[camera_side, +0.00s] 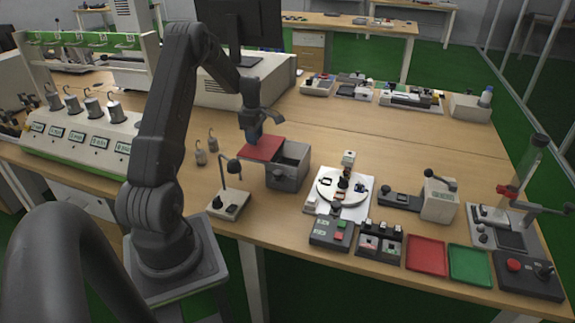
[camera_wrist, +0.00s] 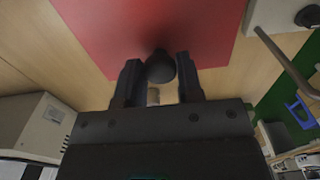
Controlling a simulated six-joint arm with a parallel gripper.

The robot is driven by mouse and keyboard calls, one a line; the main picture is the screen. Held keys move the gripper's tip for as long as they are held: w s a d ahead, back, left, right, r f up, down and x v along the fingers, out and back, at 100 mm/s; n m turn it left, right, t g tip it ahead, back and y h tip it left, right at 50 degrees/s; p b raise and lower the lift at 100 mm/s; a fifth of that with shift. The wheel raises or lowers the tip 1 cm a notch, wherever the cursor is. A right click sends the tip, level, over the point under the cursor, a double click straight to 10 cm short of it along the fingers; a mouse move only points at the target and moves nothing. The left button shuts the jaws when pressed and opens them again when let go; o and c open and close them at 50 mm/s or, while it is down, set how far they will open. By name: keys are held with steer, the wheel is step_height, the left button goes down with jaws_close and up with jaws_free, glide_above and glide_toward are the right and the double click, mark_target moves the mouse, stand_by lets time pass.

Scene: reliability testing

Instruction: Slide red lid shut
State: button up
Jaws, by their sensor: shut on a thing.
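The red lid (camera_side: 268,149) sits off to the left of the grey box (camera_side: 290,172) in the side view, overlapping its left part. The lid fills the upper middle of the wrist view (camera_wrist: 150,25). My gripper (camera_side: 254,138) is above the lid's left part, fingers pointing down. In the wrist view my gripper (camera_wrist: 158,75) has a finger on each side of the lid's dark round knob (camera_wrist: 161,68) and is shut on it. In the side view the gripper hides the knob.
A small lamp-like stand (camera_side: 230,203) is close in front of the box, with small grey weights (camera_side: 200,153) to the left. A white round turntable (camera_side: 342,186) is to the right. A large beige instrument (camera_side: 240,85) stands behind. Table between the box and the instrument is clear.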

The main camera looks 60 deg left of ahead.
mark_target(282, 140)
steer(key=shift+w+d, duration=3.55)
steer(key=o, duration=0.5)
steer(key=shift+r, duration=2.55)
